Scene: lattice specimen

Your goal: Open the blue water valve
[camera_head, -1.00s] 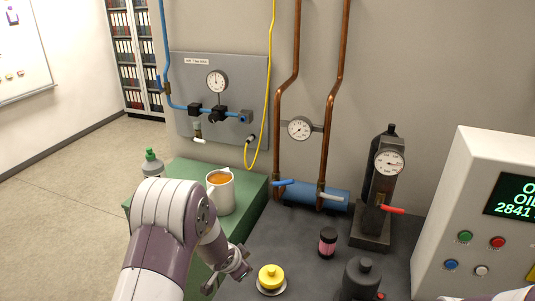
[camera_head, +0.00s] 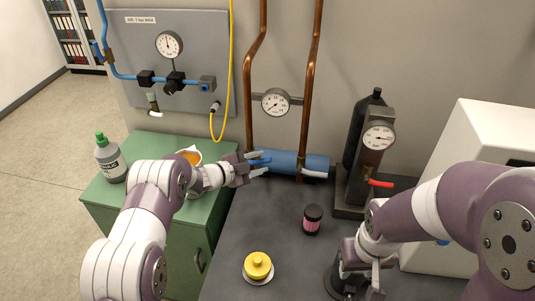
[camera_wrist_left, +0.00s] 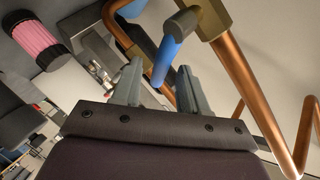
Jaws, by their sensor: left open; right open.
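The blue valve lever (camera_head: 261,161) sits low on the left copper pipe, at the left end of a blue cylinder. My left gripper (camera_head: 257,163) is open, with its fingertips at this lever. In the left wrist view the blue lever (camera_wrist_left: 166,62) hangs from a brass fitting (camera_wrist_left: 184,22) and lies between the two open fingers of my left gripper (camera_wrist_left: 161,68). I cannot tell whether a finger touches it. My right gripper (camera_head: 368,278) is open and low over the bench, near a dark round object at the bottom edge.
A white lever (camera_head: 314,174) is on the right copper pipe. A dark gauge stand with a red lever (camera_head: 381,183) is further right. A pink-and-black jar (camera_head: 312,219) and yellow knob (camera_head: 258,265) stand on the bench. A mug (camera_head: 190,157) is behind my left arm.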

